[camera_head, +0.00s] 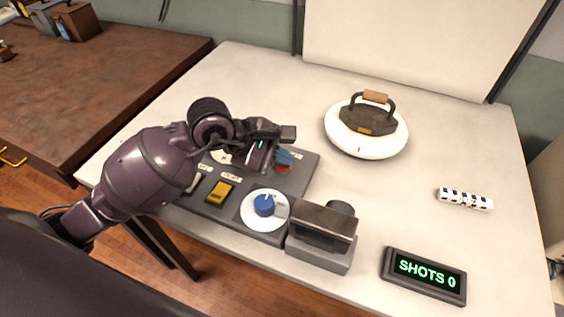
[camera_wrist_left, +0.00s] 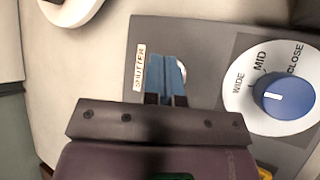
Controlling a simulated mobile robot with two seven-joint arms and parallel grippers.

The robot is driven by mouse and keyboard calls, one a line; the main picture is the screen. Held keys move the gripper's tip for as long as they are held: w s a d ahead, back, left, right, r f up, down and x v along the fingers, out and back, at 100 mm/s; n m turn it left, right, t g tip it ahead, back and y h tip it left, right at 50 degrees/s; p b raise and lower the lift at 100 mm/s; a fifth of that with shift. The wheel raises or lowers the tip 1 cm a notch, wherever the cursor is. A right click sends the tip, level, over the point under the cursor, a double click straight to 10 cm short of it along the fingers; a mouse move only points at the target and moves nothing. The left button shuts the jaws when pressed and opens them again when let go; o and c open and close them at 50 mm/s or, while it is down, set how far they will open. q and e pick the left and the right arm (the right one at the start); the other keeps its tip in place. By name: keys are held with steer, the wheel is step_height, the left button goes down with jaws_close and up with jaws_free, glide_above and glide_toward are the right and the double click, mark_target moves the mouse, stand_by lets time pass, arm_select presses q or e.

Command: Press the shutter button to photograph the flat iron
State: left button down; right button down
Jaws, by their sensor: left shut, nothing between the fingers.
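In the left wrist view, the shut fingers (camera_wrist_left: 167,62) are beside the SHUTTER label (camera_wrist_left: 139,72). The display (camera_head: 424,276) reads "SHOTS 0". My right gripper is out of view.
A box camera (camera_head: 322,227) stands at the panel's right end. A blue zoom knob (camera_head: 264,205) and a yellow switch (camera_head: 220,192) sit on the panel. A black-and-white striped bar (camera_head: 465,199) lies at right. A pale backdrop (camera_head: 405,45) stands behind the iron.

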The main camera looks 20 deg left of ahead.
arm_select(q)
steer(key=shift+f, duration=0.25)
stand_by(0.6)
steer(key=shift+r+p, duration=0.4)
steer(key=shift+r, duration=0.45)
